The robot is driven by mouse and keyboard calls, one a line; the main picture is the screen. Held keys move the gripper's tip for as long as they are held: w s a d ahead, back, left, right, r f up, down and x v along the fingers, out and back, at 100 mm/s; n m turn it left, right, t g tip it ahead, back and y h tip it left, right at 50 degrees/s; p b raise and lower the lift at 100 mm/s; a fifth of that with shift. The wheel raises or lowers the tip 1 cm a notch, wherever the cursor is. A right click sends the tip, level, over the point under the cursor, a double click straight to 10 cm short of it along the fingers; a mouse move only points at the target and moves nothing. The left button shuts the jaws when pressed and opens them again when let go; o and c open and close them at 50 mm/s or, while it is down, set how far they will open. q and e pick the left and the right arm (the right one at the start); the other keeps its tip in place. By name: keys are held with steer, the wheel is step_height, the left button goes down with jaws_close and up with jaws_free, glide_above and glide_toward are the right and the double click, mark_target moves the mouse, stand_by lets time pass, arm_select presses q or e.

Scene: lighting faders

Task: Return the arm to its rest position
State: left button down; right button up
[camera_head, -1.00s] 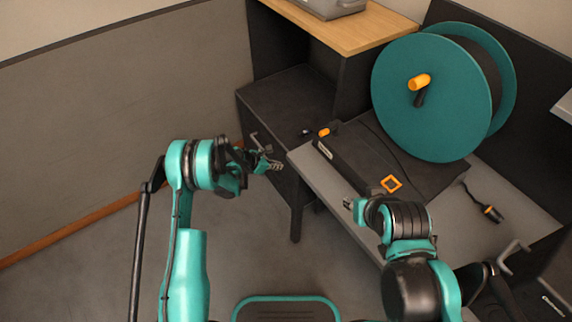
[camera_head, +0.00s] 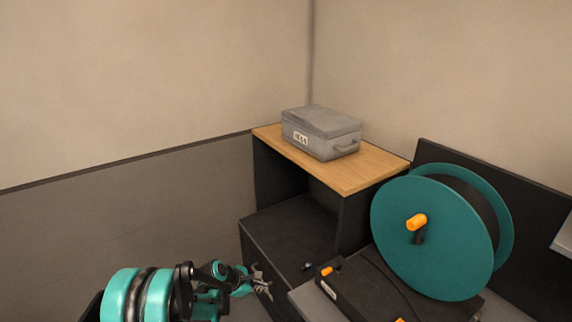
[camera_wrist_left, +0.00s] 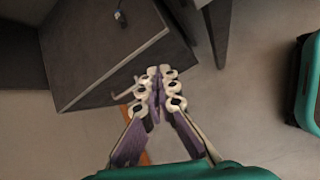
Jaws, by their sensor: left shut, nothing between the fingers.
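My left arm is teal and black and enters the head view at the lower left. My left gripper (camera_head: 262,278) is shut and empty, in front of the dark cabinet (camera_head: 290,226). In the left wrist view the fingers of my left gripper (camera_wrist_left: 158,74) are together with nothing between them. Beyond them lies the cabinet's dark front (camera_wrist_left: 112,52), with a bar handle partly hidden by the fingers. I cannot tell whether the fingers touch it. My right arm and gripper are not in view.
A grey lidded box (camera_head: 322,133) stands on the wooden shelf top (camera_head: 375,168). A large teal reel (camera_head: 430,250) with an orange handle stands at the right. A black console (camera_head: 350,292) with an orange knob lies before it. Grey floor (camera_wrist_left: 250,115) shows clear in the wrist view.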

arm_select(q)
steer(key=s+a+r+m+y, duration=0.35)
steer(key=s+r+m, duration=0.65)
steer(key=s+r, duration=0.55)
steer(key=s+a+r+m+t+y, duration=0.1)
steer(key=s+a+m, duration=0.1)
steer(key=s+m, duration=0.3)
steer(key=s+a+r+m+t+y, duration=0.1)
steer(key=s+m, duration=0.4)
steer(key=s, duration=0.5)
steer(key=a+r, duration=0.1)
steer(key=a, duration=0.1)
steer(key=shift+s+a+r, duration=0.15)
steer(key=shift+a+r, duration=0.05)
steer(key=shift+a, duration=0.15)
steer(key=shift+y, duration=0.25)
